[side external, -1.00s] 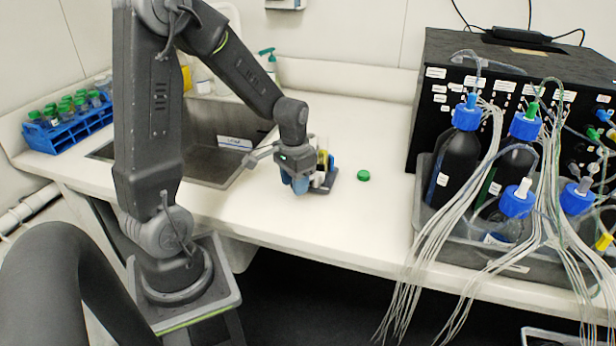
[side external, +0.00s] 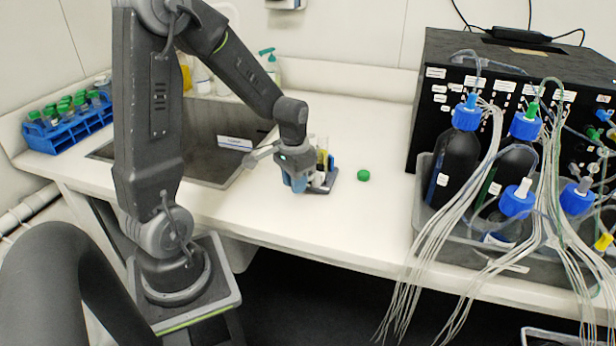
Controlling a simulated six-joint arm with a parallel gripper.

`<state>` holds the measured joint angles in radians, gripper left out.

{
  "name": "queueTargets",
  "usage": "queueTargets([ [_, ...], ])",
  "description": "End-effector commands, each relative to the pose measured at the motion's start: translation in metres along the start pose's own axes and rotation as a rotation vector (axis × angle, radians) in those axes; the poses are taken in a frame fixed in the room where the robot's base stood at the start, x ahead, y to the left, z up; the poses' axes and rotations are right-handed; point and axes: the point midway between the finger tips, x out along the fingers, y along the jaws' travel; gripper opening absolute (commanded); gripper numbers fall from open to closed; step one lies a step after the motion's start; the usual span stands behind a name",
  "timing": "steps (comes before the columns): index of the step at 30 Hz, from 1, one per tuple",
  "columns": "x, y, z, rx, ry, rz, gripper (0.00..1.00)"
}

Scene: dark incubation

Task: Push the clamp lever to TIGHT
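My gripper (side external: 298,184) points down at the middle of the bench. It is at the left side of a small dark stand (side external: 327,184) that holds upright tubes (side external: 322,155), one with yellow contents. Its blue fingertips are close to the stand, but I cannot tell whether they touch it or how far apart they are. No clamp lever or TIGHT marking can be made out; my gripper and wrist cover part of the stand.
A green cap (side external: 363,175) lies right of the stand. Dark bottles (side external: 455,155) with blue caps and hanging tubing stand at the right. The bench between stand and bottles is mostly clear.

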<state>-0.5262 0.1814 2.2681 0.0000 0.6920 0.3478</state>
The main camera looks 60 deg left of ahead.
Motion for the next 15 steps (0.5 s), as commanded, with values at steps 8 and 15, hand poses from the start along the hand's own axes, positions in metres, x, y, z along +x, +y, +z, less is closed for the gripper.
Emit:
queueTargets([
  [8, 0.000, 0.006, -0.001, -0.086, 0.000, 0.000, 0.26],
  [15, 0.000, 0.013, -0.001, -0.211, 0.000, 0.000, 0.26],
])
